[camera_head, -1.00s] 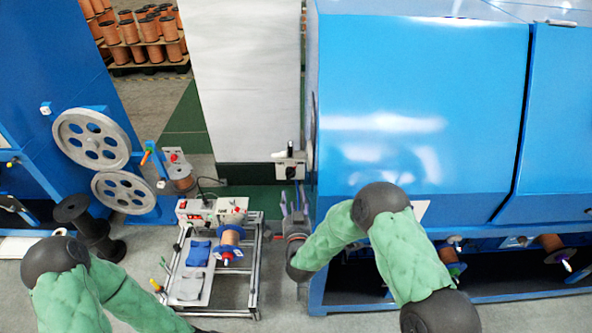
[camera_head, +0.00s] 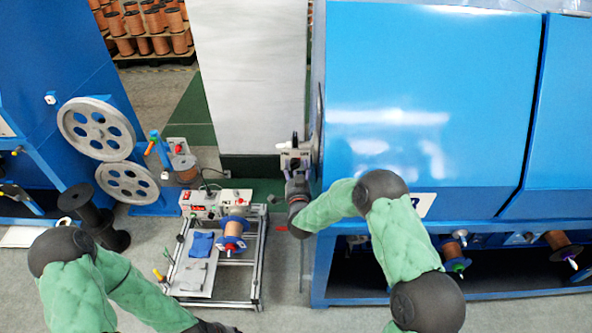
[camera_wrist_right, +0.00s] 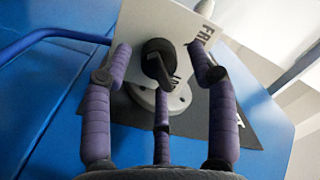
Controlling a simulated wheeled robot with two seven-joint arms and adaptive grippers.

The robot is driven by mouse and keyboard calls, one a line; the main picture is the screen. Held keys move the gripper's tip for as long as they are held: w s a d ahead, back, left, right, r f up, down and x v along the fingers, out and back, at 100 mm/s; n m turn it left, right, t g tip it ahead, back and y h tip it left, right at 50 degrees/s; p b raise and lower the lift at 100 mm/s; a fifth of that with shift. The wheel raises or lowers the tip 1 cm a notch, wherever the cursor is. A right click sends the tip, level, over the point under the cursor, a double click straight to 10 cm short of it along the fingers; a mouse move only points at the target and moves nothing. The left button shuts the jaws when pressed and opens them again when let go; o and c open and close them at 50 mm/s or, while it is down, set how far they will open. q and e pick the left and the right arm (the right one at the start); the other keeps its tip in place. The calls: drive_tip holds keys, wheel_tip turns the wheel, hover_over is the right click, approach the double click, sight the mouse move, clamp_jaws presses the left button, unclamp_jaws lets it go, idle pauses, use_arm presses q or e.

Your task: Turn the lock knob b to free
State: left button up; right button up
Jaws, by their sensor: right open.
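Lock knob b is a black knob (camera_wrist_right: 158,58) on a white plate (camera_wrist_right: 138,32) in the right wrist view. Its lever points downward in that view. Part of the word FREE shows on the plate at the knob's right, and a second label beside the lever is partly hidden. My right gripper (camera_wrist_right: 160,62) is open, with its purple fingers spread around the knob; I cannot tell whether they touch it. In the head view my right gripper (camera_head: 296,180) is just below the small plate (camera_head: 293,160), partly covering it.
A blue machine (camera_head: 420,100) stands close at the right of my right arm. A metal-framed bench (camera_head: 258,270) with a copper spool (camera_head: 233,230) stands to the left. Two grey pulleys (camera_head: 97,128) (camera_head: 127,183) are further left. A white panel (camera_head: 250,70) rises behind.

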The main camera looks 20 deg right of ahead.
drive_tip(key=c, duration=1.1)
drive_tip(key=shift+r+n, duration=0.1)
drive_tip(key=shift+n, duration=0.2)
drive_tip(key=n+b, duration=0.1)
drive_tip(key=n, duration=0.2)
drive_tip(key=shift+r, duration=0.1)
drive_tip(key=n, duration=0.4)
drive_tip(key=shift+w+r+n, duration=0.1)
drive_tip(key=shift+n, duration=0.2)
drive_tip(key=n, duration=0.4)
drive_tip(key=shift+a+r+g, duration=0.1)
drive_tip(key=shift+a+g, duration=0.05)
drive_tip(key=shift+g, duration=0.25)
drive_tip(key=shift+a+n+h+p, duration=0.1)
drive_tip(key=shift+n+h+p, duration=0.5)
drive_tip(key=shift+n, duration=1.9)
